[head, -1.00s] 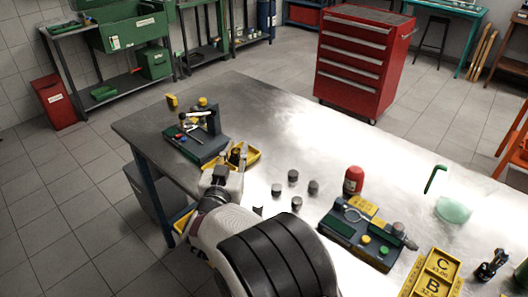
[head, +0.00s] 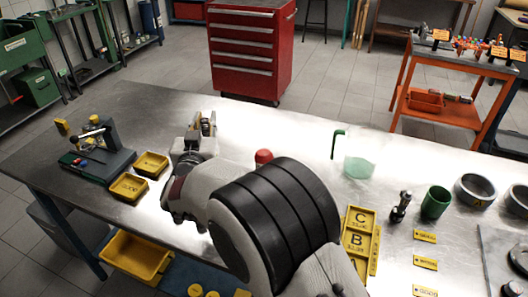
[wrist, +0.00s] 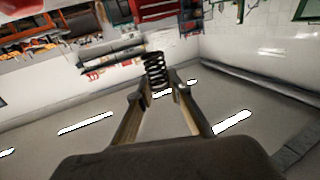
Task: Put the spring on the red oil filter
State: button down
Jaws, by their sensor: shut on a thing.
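The spring (wrist: 155,68) is a dark coil. In the wrist view it stands tilted between the fingertips of my gripper (wrist: 161,88), which is shut on it. In the head view my gripper (head: 208,124) is over the middle-left of the table, pointing away from the camera, and the spring is hard to make out there. The red oil filter (head: 263,156) is on the table to the right of my gripper. Only its upper part shows; my arm hides the rest. The two are apart.
Yellow trays (head: 151,164) and a dark fixture (head: 97,160) are at the left. A green hex key (head: 337,142), a pale green patch (head: 360,168), a green cup (head: 436,203) and a yellow lettered tray (head: 358,240) are at the right. My arm covers the table's middle.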

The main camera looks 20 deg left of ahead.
jog(key=w+d+r, duration=0.1)
jog(key=w+d, duration=0.2)
jog(key=d, duration=0.4)
jog(key=w+d+r, duration=0.1)
jog(key=w+d, duration=0.3)
jog(key=d, duration=0.2)
jog(key=shift+w+d+r+y, duration=0.25)
jog(key=shift+d+r+y, duration=0.05)
jog(key=shift+d+r, duration=0.1)
send_over(264, 152)
jog(key=shift+s+d+f, duration=0.1)
jog(key=shift+f, duration=3)
jog(key=shift+f, duration=1.9)
jog(key=shift+f, duration=0.5)
